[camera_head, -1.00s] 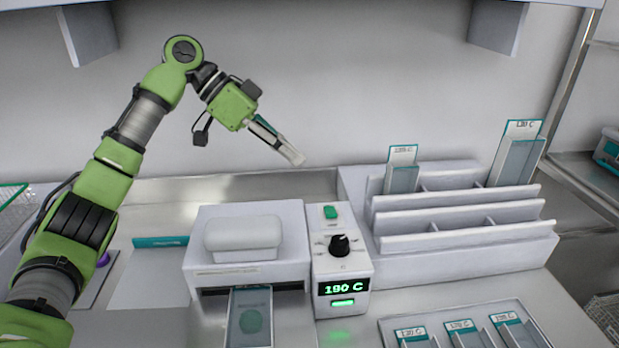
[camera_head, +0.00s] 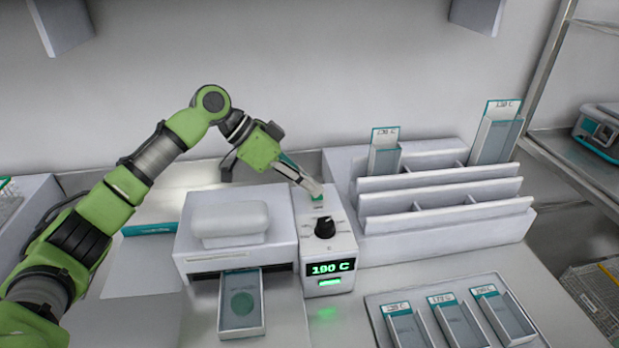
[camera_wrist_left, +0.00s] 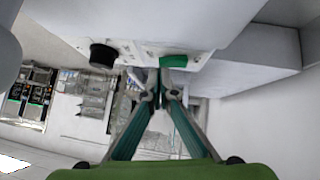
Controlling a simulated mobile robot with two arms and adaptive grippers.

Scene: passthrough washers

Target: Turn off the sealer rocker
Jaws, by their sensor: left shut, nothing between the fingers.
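The sealer control box (camera_head: 327,248) is white, with a black knob (camera_head: 325,227) and a lit display (camera_head: 330,268) reading 190 C in green. The green rocker (camera_head: 318,197) sits at the back of its top face, partly hidden by my fingertips. My left gripper (camera_head: 317,187) is shut and empty, its tips at or just above the rocker; contact is unclear. In the left wrist view the rocker (camera_wrist_left: 174,61) shows right by the closed fingertips (camera_wrist_left: 162,90), with the knob (camera_wrist_left: 103,56) to its left. My right gripper is not in view.
A white rack (camera_head: 440,215) stands close on the right. A low tray of labelled pouches (camera_head: 375,312) lies at front right.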

